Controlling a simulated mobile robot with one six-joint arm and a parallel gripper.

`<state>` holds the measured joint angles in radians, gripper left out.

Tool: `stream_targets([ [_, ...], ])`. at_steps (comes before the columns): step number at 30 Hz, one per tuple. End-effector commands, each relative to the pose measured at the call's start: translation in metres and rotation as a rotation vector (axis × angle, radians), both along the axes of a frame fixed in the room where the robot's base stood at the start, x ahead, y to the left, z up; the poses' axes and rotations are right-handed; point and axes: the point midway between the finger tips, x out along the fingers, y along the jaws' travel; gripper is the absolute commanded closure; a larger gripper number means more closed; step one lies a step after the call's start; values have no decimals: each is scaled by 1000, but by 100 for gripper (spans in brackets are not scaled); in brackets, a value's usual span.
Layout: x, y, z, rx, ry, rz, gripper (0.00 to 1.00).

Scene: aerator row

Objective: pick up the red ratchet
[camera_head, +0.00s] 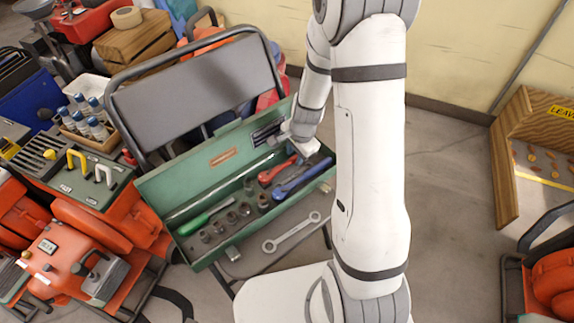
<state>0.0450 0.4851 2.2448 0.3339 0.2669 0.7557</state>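The red ratchet (275,171) lies in the open green toolbox (165,186), near its back wall. The toolbox rests on a folding chair. A blue-handled tool (303,178) lies just right of the ratchet, and a green-handled tool (200,219) lies to the left. Several dark sockets (232,217) stand between them. My gripper (291,146) is over the back of the toolbox, close to the upper right end of the red ratchet. Its fingers are small and partly hidden by the wrist, so I cannot tell whether they are open or touch the ratchet.
A silver wrench (291,233) lies at the toolbox's front. The chair back (200,85) rises behind the toolbox. Orange machines (75,255) and a tray of bottles (95,140) stand at the left. A wooden board (504,165) stands at the right. The floor (445,190) before it is clear.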

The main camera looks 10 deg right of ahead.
Motion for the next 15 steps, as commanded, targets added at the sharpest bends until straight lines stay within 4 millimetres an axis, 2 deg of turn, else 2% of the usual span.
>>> stream_targets([
  [1, 1, 0, -13, 0, 1, 1, 69],
  [3, 3, 1, -18, -1, 1, 1, 69],
  [10, 3, 1, -17, -1, -1, 1, 69],
  [15, 3, 1, -17, -1, 0, 0, 82],
])
